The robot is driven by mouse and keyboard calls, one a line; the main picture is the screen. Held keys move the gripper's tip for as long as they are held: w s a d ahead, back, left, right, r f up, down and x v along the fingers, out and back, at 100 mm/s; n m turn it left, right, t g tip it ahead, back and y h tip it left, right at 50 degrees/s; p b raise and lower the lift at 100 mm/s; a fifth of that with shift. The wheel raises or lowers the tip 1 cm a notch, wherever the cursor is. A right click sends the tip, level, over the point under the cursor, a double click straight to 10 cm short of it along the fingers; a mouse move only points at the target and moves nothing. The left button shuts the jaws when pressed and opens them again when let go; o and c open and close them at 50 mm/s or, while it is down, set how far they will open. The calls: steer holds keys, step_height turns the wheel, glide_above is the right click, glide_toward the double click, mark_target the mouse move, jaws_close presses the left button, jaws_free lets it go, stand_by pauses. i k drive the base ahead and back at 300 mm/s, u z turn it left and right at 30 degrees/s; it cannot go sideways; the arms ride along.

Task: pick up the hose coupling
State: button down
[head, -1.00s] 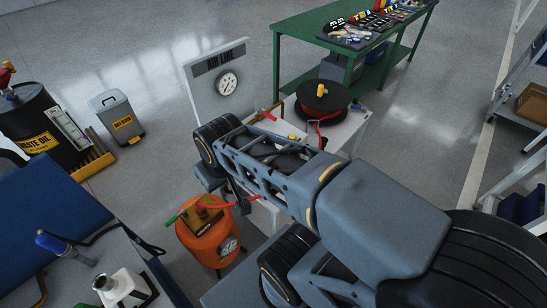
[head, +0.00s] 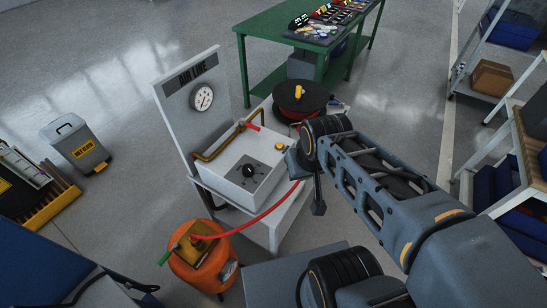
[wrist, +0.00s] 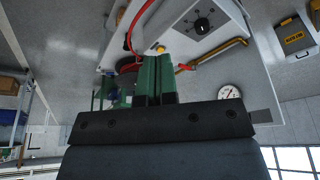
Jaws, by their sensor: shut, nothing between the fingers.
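I cannot make out for certain which part is the hose coupling. A yellow fitting (head: 299,91) sits on top of the dark hose reel (head: 290,105) at the back of the air line bench. A red hose (head: 262,215) runs from behind my wrist to the orange tank (head: 197,270). A small yellow knob (head: 279,147) stands on the bench, and a yellow knob also shows just beyond my fingertips in the wrist view (wrist: 161,48). My gripper (wrist: 155,60) has its green fingers together and holds nothing. In the head view my wrist hangs over the bench's right side.
The air line bench (head: 240,168) carries a dial, a brass pipe (head: 219,146) and an upright panel with a gauge (head: 203,96). A green table (head: 300,40) with tools stands behind. A grey bin (head: 78,145) stands left; shelves stand right. Floor between is clear.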

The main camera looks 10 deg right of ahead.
mark_target(196, 242)
steer(key=u, duration=1.45)
steer(key=k, duration=0.1)
steer(key=u, duration=0.45)
